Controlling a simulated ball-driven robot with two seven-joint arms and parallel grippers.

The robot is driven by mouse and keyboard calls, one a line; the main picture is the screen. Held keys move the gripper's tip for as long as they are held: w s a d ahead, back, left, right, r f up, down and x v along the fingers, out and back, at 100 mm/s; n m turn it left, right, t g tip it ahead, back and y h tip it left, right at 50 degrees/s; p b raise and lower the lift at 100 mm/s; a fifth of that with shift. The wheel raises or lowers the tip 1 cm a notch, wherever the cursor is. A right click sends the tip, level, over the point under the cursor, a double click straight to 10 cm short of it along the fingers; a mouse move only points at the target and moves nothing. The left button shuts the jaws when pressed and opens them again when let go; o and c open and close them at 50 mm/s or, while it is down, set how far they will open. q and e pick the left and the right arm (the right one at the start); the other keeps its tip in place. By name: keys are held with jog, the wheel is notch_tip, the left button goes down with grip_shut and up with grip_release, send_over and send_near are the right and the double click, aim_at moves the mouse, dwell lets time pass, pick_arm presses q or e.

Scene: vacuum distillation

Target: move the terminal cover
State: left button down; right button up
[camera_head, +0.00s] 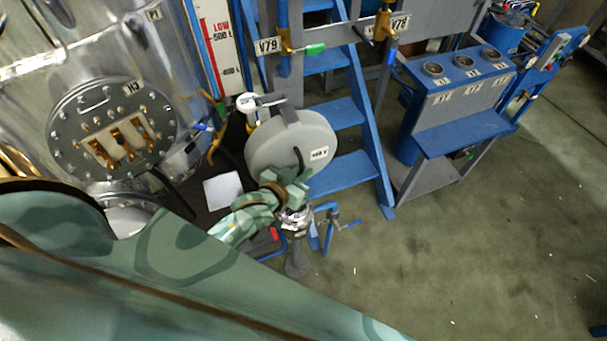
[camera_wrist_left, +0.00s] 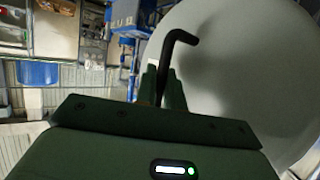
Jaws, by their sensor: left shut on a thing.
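The terminal cover (camera_head: 280,145) is a large round pale grey cap with a small white label and a dark bracket on top. My left gripper (camera_head: 291,183) is at its lower edge, shut on its thin black bent handle. In the left wrist view the handle (camera_wrist_left: 166,65) rises from between the fingers (camera_wrist_left: 160,88), and the grey cover (camera_wrist_left: 245,70) fills the right side. The cover is apart from the round terminal flange (camera_head: 65,130) on the tank, whose brass terminals (camera_head: 125,142) are exposed. I cannot tell whether the cover touches anything behind it. My right gripper is not in view.
Blue steps (camera_head: 345,113) stand just behind and right of the cover. A metal stand with a blue valve (camera_head: 298,257) is below the gripper. A white sheet (camera_head: 223,190) lies left of it. A blue gauge console (camera_head: 460,95) is farther right; the floor in front is open.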

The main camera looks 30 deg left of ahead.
pick_arm(q)
jog(key=w+a, duration=0.4)
jog(key=a, duration=0.1)
jog(key=shift+w, duration=0.15)
jog(key=shift+w+a+f+b, duration=0.2)
jog(key=shift+f+b, duration=0.25)
jog(key=shift+f, duration=0.2)
jog(key=shift+w+a+f+b, duration=0.15)
jog(key=shift+f+b, duration=0.25)
jog(key=shift+f, duration=0.25)
jog(key=c, duration=1.4)
grip_release()
jog(key=shift+s+f, duration=0.1)
jog(key=shift+s, duration=0.05)
